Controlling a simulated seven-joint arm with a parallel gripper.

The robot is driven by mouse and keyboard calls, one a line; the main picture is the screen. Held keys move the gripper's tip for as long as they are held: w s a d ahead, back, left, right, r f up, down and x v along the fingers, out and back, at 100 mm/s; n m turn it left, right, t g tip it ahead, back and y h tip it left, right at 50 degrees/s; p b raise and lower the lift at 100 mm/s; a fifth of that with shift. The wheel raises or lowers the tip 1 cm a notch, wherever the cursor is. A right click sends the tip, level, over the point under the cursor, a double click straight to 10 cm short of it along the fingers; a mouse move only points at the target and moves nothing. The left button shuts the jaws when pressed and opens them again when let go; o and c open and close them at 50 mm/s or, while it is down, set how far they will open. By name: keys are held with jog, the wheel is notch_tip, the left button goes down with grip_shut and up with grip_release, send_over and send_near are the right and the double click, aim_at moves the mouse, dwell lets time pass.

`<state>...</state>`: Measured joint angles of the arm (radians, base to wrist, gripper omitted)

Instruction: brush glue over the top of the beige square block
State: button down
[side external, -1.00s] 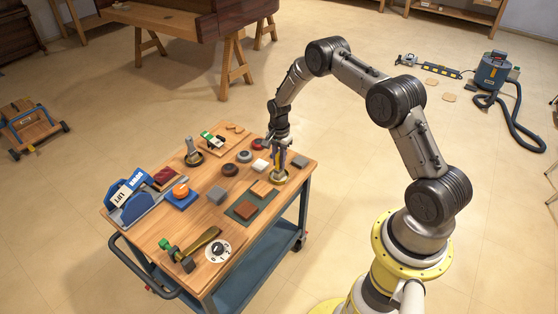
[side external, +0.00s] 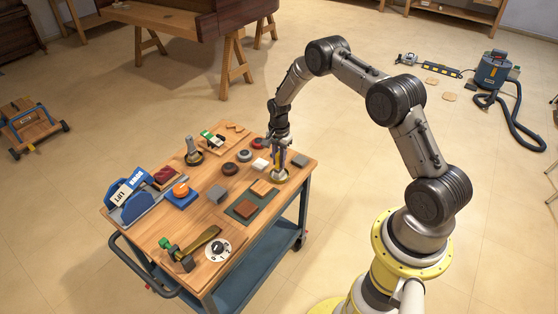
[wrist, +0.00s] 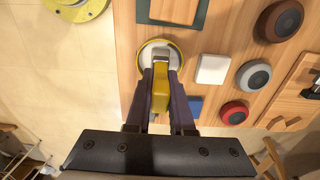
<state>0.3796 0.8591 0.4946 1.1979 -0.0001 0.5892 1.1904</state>
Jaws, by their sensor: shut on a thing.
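A pale, off-white square block (side external: 260,164) lies flat on the wooden cart top, the closest match to the beige block. It also shows in the wrist view (wrist: 213,69), with its top bare. My gripper (side external: 280,163) is over the round pot (side external: 280,179) at the right corner of the cart. In the wrist view my gripper (wrist: 160,78) is shut on the yellow brush handle (wrist: 160,95). The brush stands upright in the pot (wrist: 145,47); its bristles are hidden. The pale block is just beside the pot, apart from it.
A brown block (side external: 261,188) and a green mat (side external: 232,211) lie close to the pot. Round red (side external: 257,143), grey (side external: 244,156) and brown (side external: 230,169) pieces sit beyond the pale block. A grey block (side external: 300,160) is near the cart's right edge.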

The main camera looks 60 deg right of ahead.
jog(key=shift+f, duration=0.1)
jog(key=shift+r, duration=3.6)
